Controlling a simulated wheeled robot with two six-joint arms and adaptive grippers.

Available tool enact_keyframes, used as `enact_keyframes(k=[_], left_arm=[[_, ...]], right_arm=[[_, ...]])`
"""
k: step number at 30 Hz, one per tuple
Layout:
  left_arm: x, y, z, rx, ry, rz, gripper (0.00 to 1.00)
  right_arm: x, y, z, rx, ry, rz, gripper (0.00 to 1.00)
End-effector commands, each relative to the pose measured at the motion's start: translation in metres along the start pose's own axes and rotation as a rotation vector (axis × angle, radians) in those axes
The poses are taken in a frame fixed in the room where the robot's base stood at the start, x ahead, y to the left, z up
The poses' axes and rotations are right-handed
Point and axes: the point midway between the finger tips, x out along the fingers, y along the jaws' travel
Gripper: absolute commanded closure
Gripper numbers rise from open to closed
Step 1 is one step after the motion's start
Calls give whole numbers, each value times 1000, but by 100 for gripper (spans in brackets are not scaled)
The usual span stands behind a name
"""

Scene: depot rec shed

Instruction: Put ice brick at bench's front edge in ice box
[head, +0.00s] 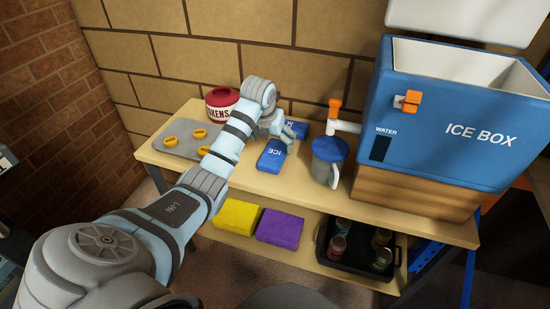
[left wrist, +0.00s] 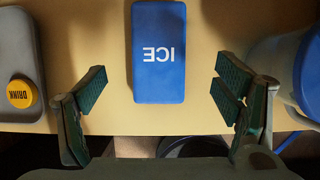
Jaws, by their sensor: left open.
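The blue ice brick (head: 270,158) lies flat near the bench's front edge, its white ICE lettering showing. In the left wrist view the same ice brick (left wrist: 158,60) lies ahead of and between my spread fingers, apart from both. My left gripper (head: 284,136) is open and empty, just above the far end of the brick. It also shows open in the left wrist view (left wrist: 163,98). The blue ice box (head: 440,133) stands on a wooden block at the bench's right end, its top open and white inside. My right gripper is out of view.
A second blue brick (head: 296,131) lies farther back, partly hidden by my gripper. A blue-lidded jug (head: 329,158) stands under the orange tap (head: 334,108), between brick and ice box. A grey tray (head: 180,150) with yellow tokens and a red-lidded tub (head: 221,104) are left.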

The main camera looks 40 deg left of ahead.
Motion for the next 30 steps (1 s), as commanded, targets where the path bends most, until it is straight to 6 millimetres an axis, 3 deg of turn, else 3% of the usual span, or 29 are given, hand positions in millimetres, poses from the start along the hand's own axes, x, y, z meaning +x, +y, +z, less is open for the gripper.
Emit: enact_keyframes(k=[10,18,30], left_arm=[[59,2,-8,-1,2,-3,17],[66,2,-6,1,-1,-3,17],[65,2,-7,1,0,-3,79]], right_arm=[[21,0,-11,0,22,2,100],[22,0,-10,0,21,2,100],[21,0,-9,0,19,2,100]])
